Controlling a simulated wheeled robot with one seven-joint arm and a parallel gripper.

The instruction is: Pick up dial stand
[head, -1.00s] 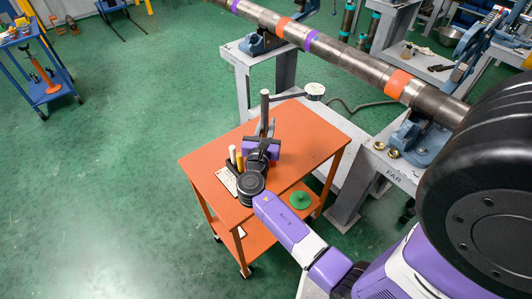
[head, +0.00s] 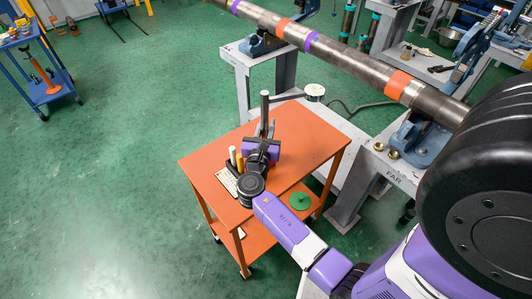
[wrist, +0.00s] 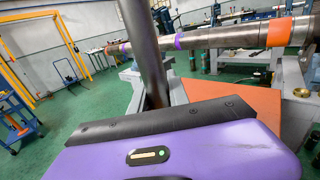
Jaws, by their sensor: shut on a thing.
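The dial stand (head: 265,106) has an upright grey post with a thin side arm reaching right to a round dial (head: 314,91). It stands over the far part of the orange cart (head: 320,143). My gripper (head: 267,134) is shut on the post low down, and the post looks upright. In the wrist view the dark post (wrist: 140,45) rises just beyond my purple and black gripper. The foot of the stand is hidden behind my gripper, so I cannot tell whether it touches the cart top.
A long steel pipe (head: 345,58) with orange and purple bands lies in blue vises behind the cart. Yellow and white upright pieces (head: 236,157) stand left of my gripper. Open green floor lies left.

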